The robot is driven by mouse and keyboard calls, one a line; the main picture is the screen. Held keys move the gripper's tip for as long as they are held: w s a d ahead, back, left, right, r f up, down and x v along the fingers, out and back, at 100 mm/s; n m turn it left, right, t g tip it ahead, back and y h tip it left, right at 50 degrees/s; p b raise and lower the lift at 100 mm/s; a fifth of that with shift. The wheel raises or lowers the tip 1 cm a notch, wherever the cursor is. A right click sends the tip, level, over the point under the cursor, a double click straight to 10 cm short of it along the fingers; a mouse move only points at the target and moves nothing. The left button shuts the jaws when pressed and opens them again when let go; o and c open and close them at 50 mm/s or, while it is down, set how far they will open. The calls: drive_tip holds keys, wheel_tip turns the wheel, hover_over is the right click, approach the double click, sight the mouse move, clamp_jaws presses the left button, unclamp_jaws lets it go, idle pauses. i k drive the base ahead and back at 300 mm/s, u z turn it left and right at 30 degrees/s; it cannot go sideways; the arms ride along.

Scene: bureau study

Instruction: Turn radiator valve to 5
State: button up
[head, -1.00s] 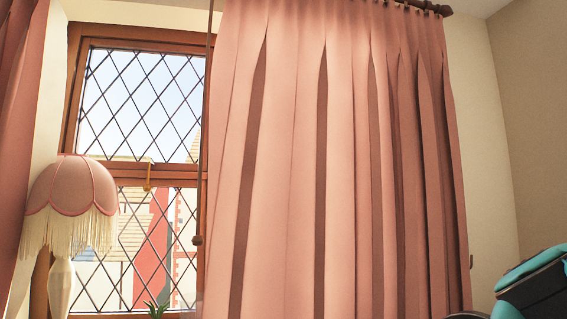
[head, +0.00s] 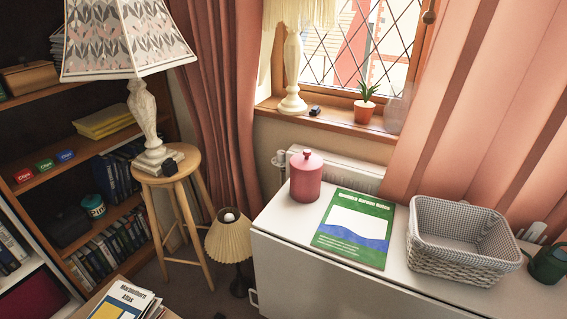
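A white radiator (head: 345,172) stands below the window, behind the white table, which hides most of it. A small pale grey fitting (head: 281,160) sits at its left end and looks like the radiator valve. It is too small for me to read any number or setting on it. My gripper is not in view.
The white table (head: 300,231) holds a pink lidded jar (head: 306,176), a green book (head: 355,229), a wicker basket (head: 460,242) and a dark green can (head: 548,263). A pleated lamp (head: 230,240), a wooden stool (head: 170,178) and a bookshelf (head: 65,162) stand to the left.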

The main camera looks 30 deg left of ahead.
sight(281, 154)
drive_tip(key=u, duration=0.45)
drive_tip(key=k, duration=0.55)
drive_tip(key=u, duration=1.15)
drive_tip(key=i, duration=1.4)
drive_tip(key=z, duration=0.5)
drive_tip(key=i, duration=0.5)
drive_tip(key=z, duration=0.35)
